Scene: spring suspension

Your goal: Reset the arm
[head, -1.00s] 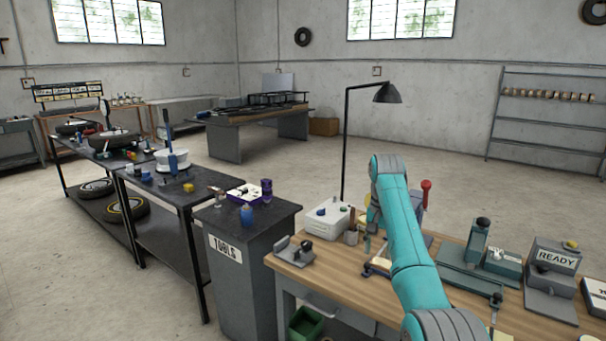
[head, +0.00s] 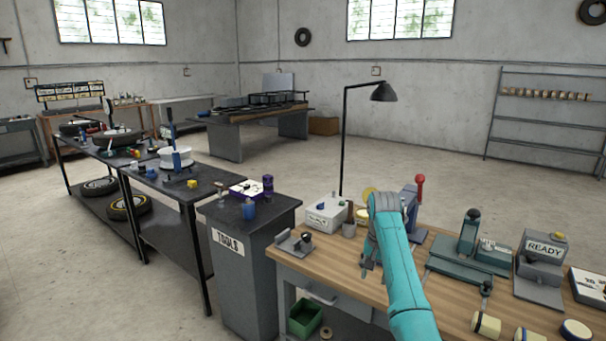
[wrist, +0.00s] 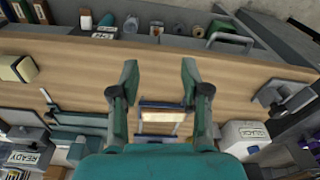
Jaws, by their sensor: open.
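My gripper (wrist: 157,80) is open and empty in the wrist view, its two green fingers spread wide above the wooden workbench (wrist: 235,72). In the head view my teal arm reaches over the same workbench (head: 345,268), and the gripper's fingertips are mostly hidden by the arm. Between the fingers in the wrist view, a small blue-framed fixture with a pale block (wrist: 163,116) stands on the bench, apart from the fingers.
The READY box (head: 545,250) and a green fixture (head: 468,240) stand on the bench's right. A white box (head: 326,214), a lamp (head: 384,92) and a red-handled press (head: 419,190) are at its back. The TOOLS cabinet (head: 240,280) stands left.

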